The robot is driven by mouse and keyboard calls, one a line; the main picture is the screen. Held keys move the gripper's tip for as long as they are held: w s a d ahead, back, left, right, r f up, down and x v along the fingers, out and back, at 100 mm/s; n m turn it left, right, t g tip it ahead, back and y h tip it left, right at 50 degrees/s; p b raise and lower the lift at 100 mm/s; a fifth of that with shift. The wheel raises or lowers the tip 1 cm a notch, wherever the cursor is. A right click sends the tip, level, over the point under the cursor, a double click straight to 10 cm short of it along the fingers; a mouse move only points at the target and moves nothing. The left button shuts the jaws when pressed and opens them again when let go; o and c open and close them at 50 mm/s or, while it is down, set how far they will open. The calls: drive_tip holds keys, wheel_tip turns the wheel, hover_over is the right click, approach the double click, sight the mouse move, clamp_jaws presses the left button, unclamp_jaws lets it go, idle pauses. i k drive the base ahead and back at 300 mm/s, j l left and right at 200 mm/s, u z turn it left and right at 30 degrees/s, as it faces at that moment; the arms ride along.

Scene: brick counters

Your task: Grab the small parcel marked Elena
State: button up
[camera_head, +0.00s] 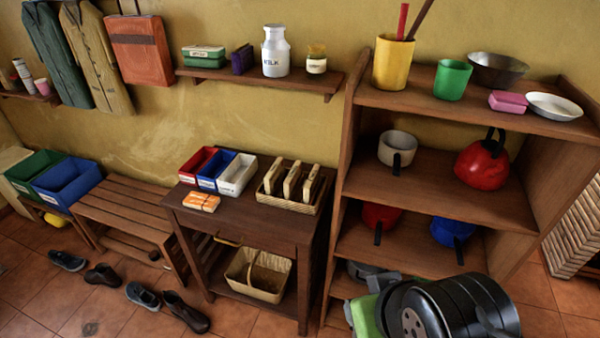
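A small orange parcel (197,201) with pale marks or labels lies flat on the dark wooden table (250,219), near its front left edge. It sits just in front of the red tray (197,166) and the blue tray (217,170). The writing on the parcel is too small to read, so I cannot tell whether it says Elena. No other thing in view clearly carries that name. My gripper's fingers are not in view; only a black and green part, which looks like my own arm, shows at the bottom right, well apart from the parcel.
A white tray (237,175) and a basket with upright pieces (291,186) stand behind and right of the parcel. A tall wooden shelf (440,176) with pots is at the right. A slatted bench (124,208) is left; shoes (186,312) lie on the floor.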

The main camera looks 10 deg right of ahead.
sight(310, 186)
drive_tip(key=i+u, duration=0.2)
drive_tip(key=u, duration=0.25)
drive_tip(key=i+u, duration=0.2)
drive_tip(key=u, duration=0.2)
drive_tip(key=i+u, duration=0.2)
drive_tip(key=u, duration=0.25)
drive_tip(key=i+l+u, duration=0.15)
drive_tip(key=u, duration=0.25)
